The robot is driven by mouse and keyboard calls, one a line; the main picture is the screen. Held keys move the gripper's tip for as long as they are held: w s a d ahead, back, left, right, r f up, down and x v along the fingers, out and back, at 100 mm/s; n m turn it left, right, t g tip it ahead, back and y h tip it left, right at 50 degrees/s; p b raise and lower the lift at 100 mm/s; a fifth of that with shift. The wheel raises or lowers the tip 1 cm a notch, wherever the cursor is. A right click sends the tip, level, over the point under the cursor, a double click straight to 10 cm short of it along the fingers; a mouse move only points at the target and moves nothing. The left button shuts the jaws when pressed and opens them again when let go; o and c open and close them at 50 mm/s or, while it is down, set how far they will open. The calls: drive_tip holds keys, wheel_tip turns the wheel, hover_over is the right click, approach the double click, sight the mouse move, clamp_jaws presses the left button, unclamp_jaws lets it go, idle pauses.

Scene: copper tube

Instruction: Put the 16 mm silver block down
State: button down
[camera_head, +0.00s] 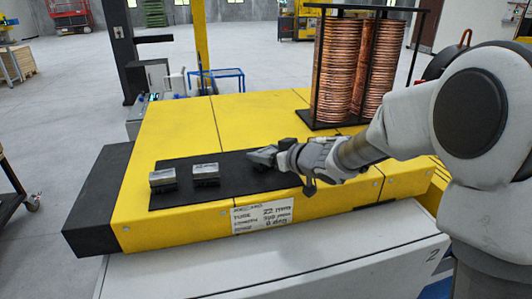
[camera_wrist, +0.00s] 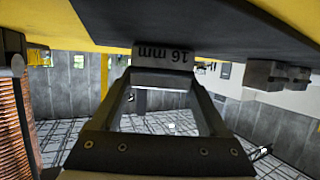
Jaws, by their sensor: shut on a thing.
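My gripper (camera_head: 282,155) is shut on the 16 mm silver block (camera_head: 263,156), low over the right part of the black mat (camera_head: 228,184). In the wrist view the 16 mm silver block (camera_wrist: 162,54) sits between the fingertips, its "16 mm" label upside down. The block is at or very near the mat; I cannot tell whether it touches. Two other silver blocks stand on the mat to the left, one at the far left (camera_head: 162,180) and one in the middle (camera_head: 206,174).
The mat lies on a yellow table (camera_head: 180,135). A black rack (camera_head: 322,121) with copper tube coils (camera_head: 335,65) stands behind my gripper at the right. A white label sheet (camera_head: 262,217) is on the table's front. Bare mat lies between my gripper and the middle block.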

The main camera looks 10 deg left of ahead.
drive_tip(key=shift+f, duration=0.1)
unclamp_jaws()
drive_tip(key=shift+s+d+r, duration=0.15)
drive_tip(key=shift+d+r, duration=0.05)
drive_tip(key=shift+r, duration=0.1)
drive_tip(key=p+v, duration=0.1)
drive_tip(key=v, duration=1)
drive_tip(key=shift+s+d+r, duration=0.1)
drive_tip(key=shift+s+d, duration=0.1)
drive_tip(key=shift+w+d, duration=0.1)
drive_tip(key=shift+d, duration=0.05)
drive_tip(key=s+d+r+m+t+h, duration=0.1)
drive_tip(key=s+d+r+m+h, duration=0.15)
drive_tip(key=d+h, duration=0.45)
drive_tip(key=s+d+r+m+t+h, duration=0.15)
drive_tip(key=d+m+h, duration=0.25)
drive_tip(key=d, duration=0.6)
drive_tip(key=s+f+m+g, duration=0.3)
drive_tip(key=s+g, duration=0.3)
drive_tip(key=s, duration=1.5)
drive_tip(key=shift+d+f+y, duration=0.3)
drive_tip(key=shift+d+f, duration=0.1)
drive_tip(key=shift+f, duration=0.15)
